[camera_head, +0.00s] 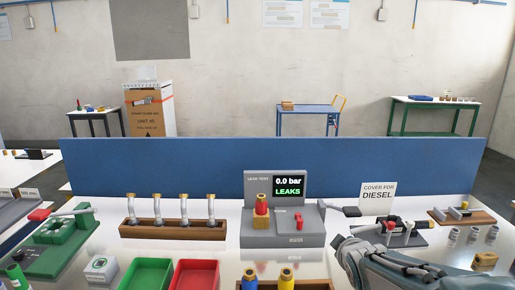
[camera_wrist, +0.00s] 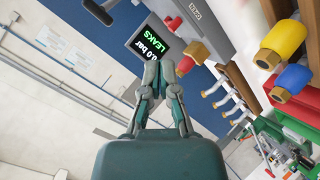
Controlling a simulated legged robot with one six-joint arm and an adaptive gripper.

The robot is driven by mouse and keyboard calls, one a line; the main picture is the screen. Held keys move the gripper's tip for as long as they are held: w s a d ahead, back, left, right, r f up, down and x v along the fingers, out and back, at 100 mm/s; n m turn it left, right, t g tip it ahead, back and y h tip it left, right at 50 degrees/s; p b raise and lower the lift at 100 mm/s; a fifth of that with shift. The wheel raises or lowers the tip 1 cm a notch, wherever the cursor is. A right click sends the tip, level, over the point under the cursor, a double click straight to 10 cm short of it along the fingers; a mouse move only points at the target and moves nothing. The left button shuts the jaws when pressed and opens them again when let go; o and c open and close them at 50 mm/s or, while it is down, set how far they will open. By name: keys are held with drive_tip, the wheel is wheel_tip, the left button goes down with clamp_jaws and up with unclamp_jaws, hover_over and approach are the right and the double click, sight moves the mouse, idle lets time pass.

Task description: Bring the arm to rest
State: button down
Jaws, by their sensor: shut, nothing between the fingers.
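My gripper (camera_wrist: 160,70) is shut and empty in the wrist view, its two fingertips together in front of the leak tester's screen. In the head view my gripper (camera_head: 339,241) is at the lower right, above the white table, with my arm reaching in from the bottom right corner. The grey leak tester (camera_head: 258,238) stands left of it, its screen reading "0.0 bar" and "LEAKS". A red and brass fitting (camera_head: 261,207) stands on the tester. Whether the fingertips touch anything does not show in the head view.
A green tray (camera_head: 147,262), a red tray (camera_head: 198,264), and yellow and blue fittings lie along the front. A rack of bent pipes (camera_head: 172,231) stands left of the tester. A diesel cover sign (camera_head: 377,196) and a clamp fixture (camera_head: 393,233) are at right. A blue panel (camera_head: 270,165) closes the back.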

drive_tip(key=s+a+m+g, duration=0.2)
drive_tip(key=s+m+g, duration=0.1)
drive_tip(key=s, duration=0.9)
drive_tip(key=s+a+m+g, duration=0.2)
drive_tip(key=s+m, duration=0.4)
drive_tip(key=s, duration=0.7)
drive_tip(key=shift+s+a+r+m+g+y, duration=0.15)
drive_tip(key=shift+a+r+m+g+y, duration=0.2)
drive_tip(key=shift+g, duration=0.35)
